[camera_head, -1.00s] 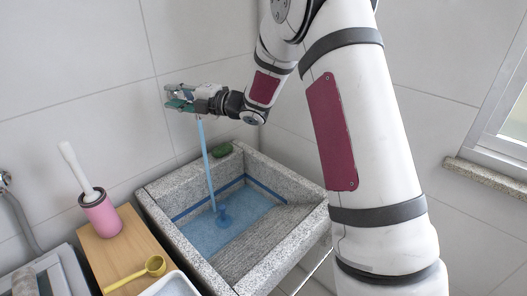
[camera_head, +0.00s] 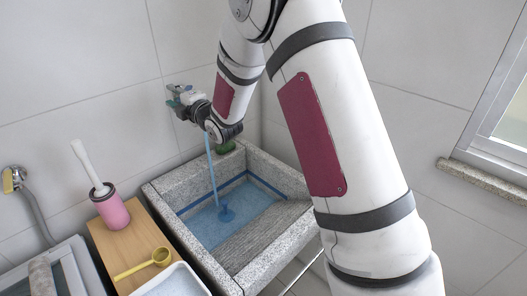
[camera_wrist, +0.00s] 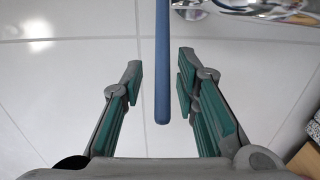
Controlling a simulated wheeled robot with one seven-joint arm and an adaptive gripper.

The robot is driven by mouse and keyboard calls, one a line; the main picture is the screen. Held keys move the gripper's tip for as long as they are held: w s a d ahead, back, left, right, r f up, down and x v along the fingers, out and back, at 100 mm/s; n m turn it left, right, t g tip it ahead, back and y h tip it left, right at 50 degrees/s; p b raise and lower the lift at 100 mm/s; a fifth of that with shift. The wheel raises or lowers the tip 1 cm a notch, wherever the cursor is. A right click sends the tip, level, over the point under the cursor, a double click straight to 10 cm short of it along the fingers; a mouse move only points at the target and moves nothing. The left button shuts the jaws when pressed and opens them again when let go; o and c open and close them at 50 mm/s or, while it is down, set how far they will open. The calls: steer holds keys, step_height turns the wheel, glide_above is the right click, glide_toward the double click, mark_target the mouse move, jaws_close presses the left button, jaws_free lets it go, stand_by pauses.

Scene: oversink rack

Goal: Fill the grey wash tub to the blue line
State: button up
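The grey wash tub (camera_head: 170,189) is speckled stone with a sloping ribbed board inside. Blue water (camera_head: 205,229) lies in it, and a blue stream (camera_head: 211,170) falls into the water. The blue line (camera_head: 266,184) shows on the inner walls above the water; how wide the gap is I cannot tell. My gripper (camera_head: 174,95) is by the wall above the tub's back. In the wrist view my gripper (camera_wrist: 160,75) is open, its fingers on either side of a blue rod (camera_wrist: 162,70), with gaps both sides. Chrome tap parts (camera_wrist: 270,8) show beyond. My arm hides the tap in the head view.
A green object (camera_head: 224,147) is on the tub's back rim. A yellow-handled wall tap (camera_head: 12,179) is at far left.

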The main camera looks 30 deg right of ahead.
steer(key=s+d+m+g+h+b, duration=0.1)
steer(key=s+m, duration=0.5)
steer(key=s, duration=0.6)
steer(key=s+d+m+g+h+b, duration=0.1)
steer(key=s+d+m+g+h, duration=0.2)
steer(key=s, duration=0.9)
steer(key=s+d+m+g+h+b, duration=0.1)
steer(key=s+d+m+g+h, duration=0.1)
steer(key=s+d+m+g, duration=0.4)
steer(key=shift+s+f+m+b, duration=0.15)
steer(key=shift+s+m+b, duration=0.2)
steer(key=shift+s+m, duration=1.8)
steer(key=shift+s+d+n, duration=0.1)
steer(key=shift+s+n, duration=0.65)
